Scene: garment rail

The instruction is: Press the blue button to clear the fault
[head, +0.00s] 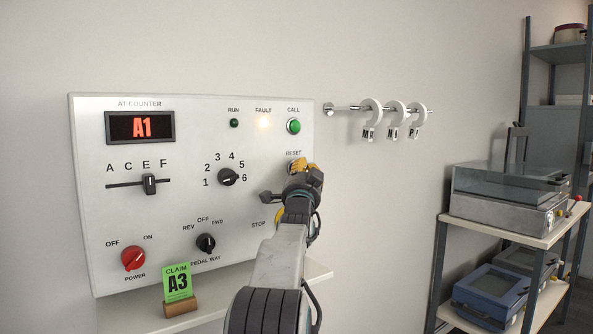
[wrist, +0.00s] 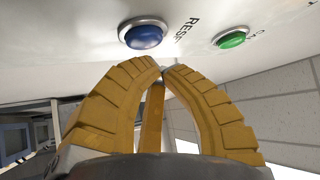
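In the wrist view a round blue button (wrist: 144,36) in a silver ring sits on the pale panel, beside lettering that begins "RES". In the head view the panel (head: 190,235) carries a RESET label, and my gripper (head: 303,168) is just below it, hiding the blue button. My gripper's yellow fingers, also in the wrist view (wrist: 162,71), meet at the tips with nothing between them. The tips appear close to the blue button; a gap shows in the wrist view.
The green CALL button (head: 294,126) is above my gripper and right of the blue one in the wrist view (wrist: 231,39). A rail with hooks (head: 371,112) stands right of the panel. A claim card (head: 178,283) stands below.

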